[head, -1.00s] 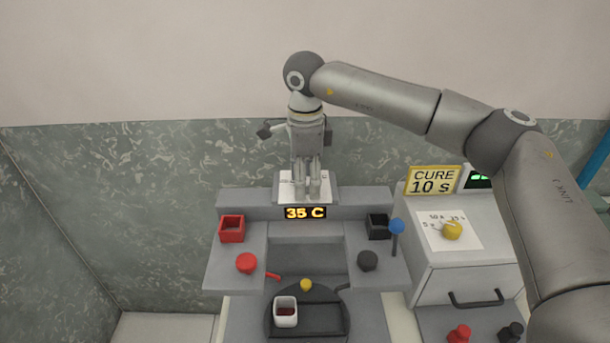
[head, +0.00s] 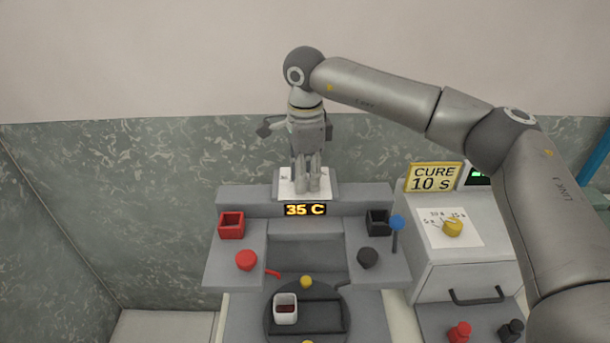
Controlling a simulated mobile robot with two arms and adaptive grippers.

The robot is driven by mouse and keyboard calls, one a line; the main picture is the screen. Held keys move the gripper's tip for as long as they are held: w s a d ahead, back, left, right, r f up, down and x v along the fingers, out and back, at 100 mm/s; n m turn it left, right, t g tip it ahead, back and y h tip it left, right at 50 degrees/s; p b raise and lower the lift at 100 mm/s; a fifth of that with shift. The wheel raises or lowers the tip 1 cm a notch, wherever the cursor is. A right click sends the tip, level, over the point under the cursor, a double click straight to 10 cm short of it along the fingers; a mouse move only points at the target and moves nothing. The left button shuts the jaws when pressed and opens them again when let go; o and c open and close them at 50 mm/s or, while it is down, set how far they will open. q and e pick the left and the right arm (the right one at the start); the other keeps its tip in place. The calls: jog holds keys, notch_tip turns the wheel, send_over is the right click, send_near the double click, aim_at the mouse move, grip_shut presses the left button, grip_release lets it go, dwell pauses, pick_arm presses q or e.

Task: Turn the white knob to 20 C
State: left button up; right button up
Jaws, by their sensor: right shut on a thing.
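My right gripper (head: 307,183) points down at the white dial plate (head: 286,188) on top of the grey station's back ledge. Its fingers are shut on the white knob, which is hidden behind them. The lit display (head: 305,210) just below reads 35 C. The scale marks on the plate are mostly covered and too small to read. My left gripper does not show.
A red open box (head: 231,226) and a black open box (head: 378,222) flank the display. Below are a red knob (head: 246,260), a black knob (head: 367,257), a blue-topped lever (head: 397,223) and a round dark turntable (head: 340,296) with a white cup (head: 285,308). A yellow knob (head: 453,227) sits right, by a CURE 10 s sign (head: 434,177).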

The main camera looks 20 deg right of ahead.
jog(key=n+b, duration=0.1)
jog(key=n, duration=0.3)
jog(key=shift+w+n, duration=0.1)
jog(key=shift+n, duration=1.7)
jog(key=shift+r, duration=0.1)
jog(key=o, duration=1.1)
jog(key=shift+c, duration=0.2)
notch_tip(320, 180, up, 12)
